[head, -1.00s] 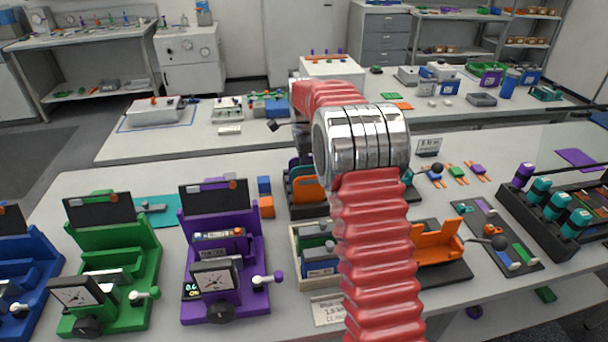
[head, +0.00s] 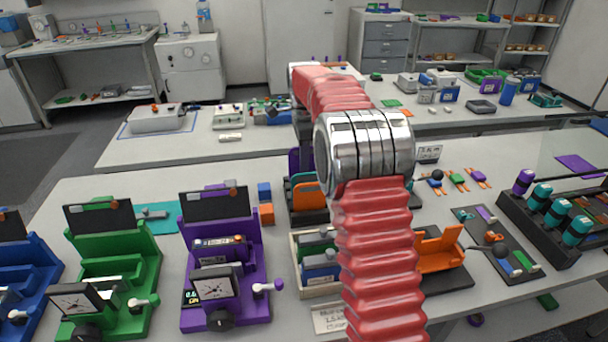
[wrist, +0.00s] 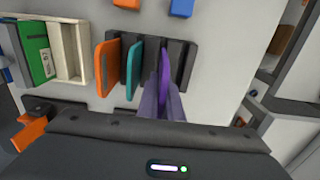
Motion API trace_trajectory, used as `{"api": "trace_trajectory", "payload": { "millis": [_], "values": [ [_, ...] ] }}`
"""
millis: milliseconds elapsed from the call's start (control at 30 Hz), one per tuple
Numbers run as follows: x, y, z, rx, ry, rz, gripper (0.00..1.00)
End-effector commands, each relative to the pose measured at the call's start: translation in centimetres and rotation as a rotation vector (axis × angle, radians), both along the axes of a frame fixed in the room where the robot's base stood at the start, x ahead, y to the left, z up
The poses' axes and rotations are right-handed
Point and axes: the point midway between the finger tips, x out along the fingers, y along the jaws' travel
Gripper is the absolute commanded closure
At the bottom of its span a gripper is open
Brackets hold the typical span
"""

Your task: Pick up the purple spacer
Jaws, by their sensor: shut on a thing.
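The purple spacer (wrist: 165,74) is an upright plate at the right end of the row in the wrist view. My gripper (wrist: 160,95) is shut on it, with the fingers on either side of its near edge. The spacer is at the dark slotted rack (wrist: 181,62). I cannot tell whether its lower edge is clear of the slot. A teal spacer (wrist: 134,68) and an orange spacer (wrist: 105,68) stand to its left in the rack. In the head view, part of the purple spacer (head: 294,161) shows left of my arm, which hides the gripper.
A cream box (wrist: 84,50) with green and grey blocks stands left of the rack. An orange holder (head: 438,247) is right of my arm, and a purple cycler station (head: 259,285) is to the left. Blue (head: 264,190) and orange blocks (head: 266,214) lie near the rack.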

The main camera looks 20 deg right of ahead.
Motion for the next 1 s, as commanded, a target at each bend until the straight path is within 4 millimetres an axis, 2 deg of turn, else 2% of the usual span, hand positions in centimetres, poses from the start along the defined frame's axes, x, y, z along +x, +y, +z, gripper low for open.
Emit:
{"api": "trace_trajectory", "payload": {
  "millis": [100,300,1000],
  "values": [
    [0.1,0.0,2.1,-0.001,-0.003,0.000,1.00],
    [0.0,0.0,3.9,0.000,0.000,0.000,1.00],
    [0.0,-0.1,4.2,0.000,-0.001,-0.001,1.00]
  ]
}}
